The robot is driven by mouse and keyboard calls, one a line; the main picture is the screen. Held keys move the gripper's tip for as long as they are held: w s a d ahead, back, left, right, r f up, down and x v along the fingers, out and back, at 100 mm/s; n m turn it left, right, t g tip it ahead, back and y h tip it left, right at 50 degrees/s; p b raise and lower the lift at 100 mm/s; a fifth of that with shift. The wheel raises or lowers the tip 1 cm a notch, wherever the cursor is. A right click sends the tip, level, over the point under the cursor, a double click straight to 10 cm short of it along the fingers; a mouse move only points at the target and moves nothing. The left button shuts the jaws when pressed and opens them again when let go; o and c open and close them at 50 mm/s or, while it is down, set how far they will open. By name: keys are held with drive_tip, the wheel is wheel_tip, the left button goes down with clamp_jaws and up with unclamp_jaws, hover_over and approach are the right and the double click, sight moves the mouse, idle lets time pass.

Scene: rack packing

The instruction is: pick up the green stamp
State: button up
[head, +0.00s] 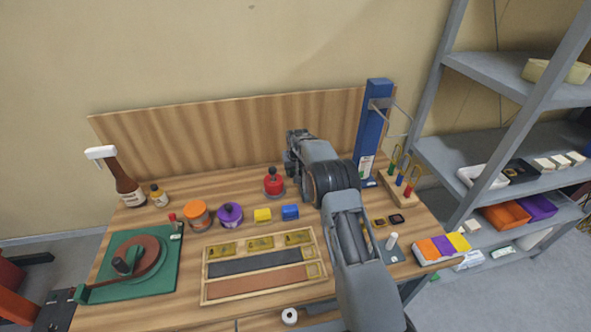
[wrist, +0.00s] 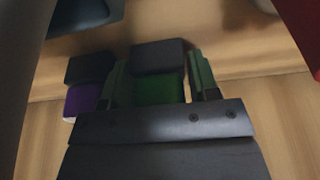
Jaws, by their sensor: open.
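In the wrist view the green stamp (wrist: 158,90) is a block with a green part nearest me and a dark grey part beyond it. My gripper (wrist: 159,62) is open, with one finger on each side of the green stamp. A narrow gap seems to show at the right finger; I cannot tell whether the left finger touches it. The near end of the stamp is hidden by my gripper's body. In the head view my arm covers the spot, and I cannot make out the green stamp there.
A purple stamp (wrist: 82,101) with a dark part stands close to the left finger. A red object (wrist: 302,25) is at the upper right.

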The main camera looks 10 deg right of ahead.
drive_tip(key=c, duration=0.6)
drive_tip(key=shift+o, duration=0.2)
drive_tip(key=shift+r, duration=0.1)
wheel_tip(320, 180, up, 10)
drive_tip(key=shift+f+b, duration=0.1)
drive_tip(key=shift+b, duration=0.85)
drive_tip(key=o, duration=0.4)
drive_tip(key=shift+c, duration=1.3)
